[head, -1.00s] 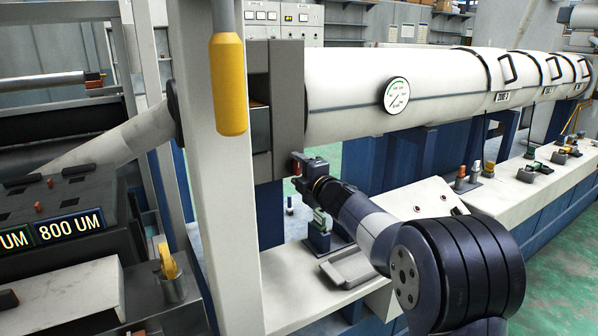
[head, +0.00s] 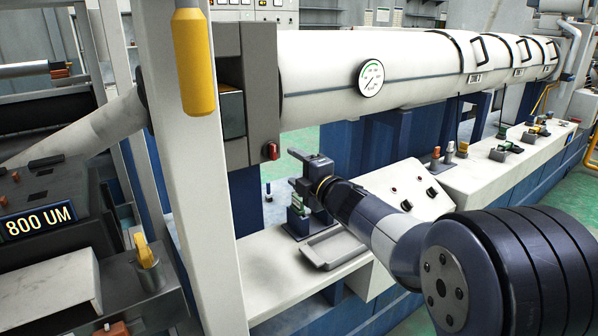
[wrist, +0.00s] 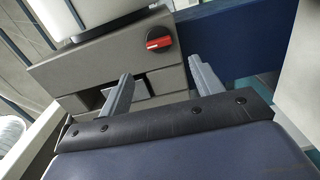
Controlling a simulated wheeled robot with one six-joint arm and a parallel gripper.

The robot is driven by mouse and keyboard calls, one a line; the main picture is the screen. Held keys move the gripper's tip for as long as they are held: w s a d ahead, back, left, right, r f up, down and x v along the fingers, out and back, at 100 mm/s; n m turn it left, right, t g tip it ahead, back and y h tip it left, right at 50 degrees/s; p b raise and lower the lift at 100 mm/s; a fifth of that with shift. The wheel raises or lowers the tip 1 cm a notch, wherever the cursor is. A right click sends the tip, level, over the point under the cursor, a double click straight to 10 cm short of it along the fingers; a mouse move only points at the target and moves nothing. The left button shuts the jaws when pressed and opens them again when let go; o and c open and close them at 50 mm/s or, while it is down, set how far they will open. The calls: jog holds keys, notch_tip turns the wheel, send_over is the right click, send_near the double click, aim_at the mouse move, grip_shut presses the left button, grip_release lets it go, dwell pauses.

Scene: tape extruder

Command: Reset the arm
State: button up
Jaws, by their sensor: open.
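My gripper (head: 300,172) is open and empty in the head view, in front of the extruder's grey end block. Its two grey fingers (wrist: 163,88) show apart in the wrist view with nothing between them. A red-handled rotary knob (wrist: 159,42) sits on the lower edge of the grey block (wrist: 88,73), beyond the fingertips and apart from them. The same red knob shows in the head view (head: 271,151), to the left of the gripper.
A white barrel (head: 330,75) with a round gauge (head: 371,78) runs above my arm. A grey tray (head: 334,249) and a small green-topped device (head: 298,218) stand on the white bench below. A yellow pendant (head: 194,62) hangs at the left.

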aim_at(273, 154)
jog(key=shift+s+d, duration=0.3)
jog(key=shift+s, duration=0.1)
jog(key=x, duration=1.1)
jog(key=shift+s, duration=0.1)
